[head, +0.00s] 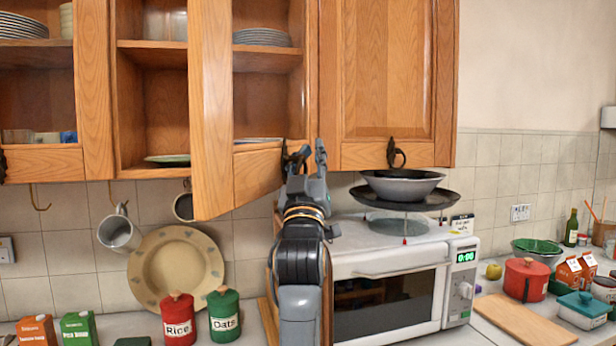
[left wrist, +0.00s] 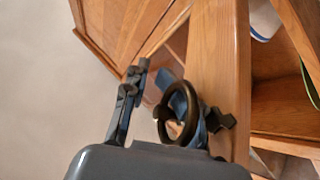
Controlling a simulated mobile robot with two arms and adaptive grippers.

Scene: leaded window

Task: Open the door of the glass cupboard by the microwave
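The glass cupboard's door (head: 212,120) stands partly open in the head view. Its near edge swings out at the left, and plates show inside. My left gripper (head: 305,158) is at the door's bottom rail, over the microwave's (head: 345,262) left end. In the left wrist view the dark ring handle (left wrist: 158,120) lies by the wooden rail (left wrist: 222,70), between the fingers of my left gripper (left wrist: 160,100). The fingers are apart. The ring overlaps the right finger, with a gap to the left one; firm contact cannot be told. My right gripper is out of view.
A closed wooden cupboard (head: 385,70) adjoins on the right. A grey bowl (head: 402,187) and a dark pan (head: 440,200) stand above the microwave. Mugs (head: 119,234) hang below the cupboards; red (head: 178,318) and green (head: 224,314) canisters stand on the counter.

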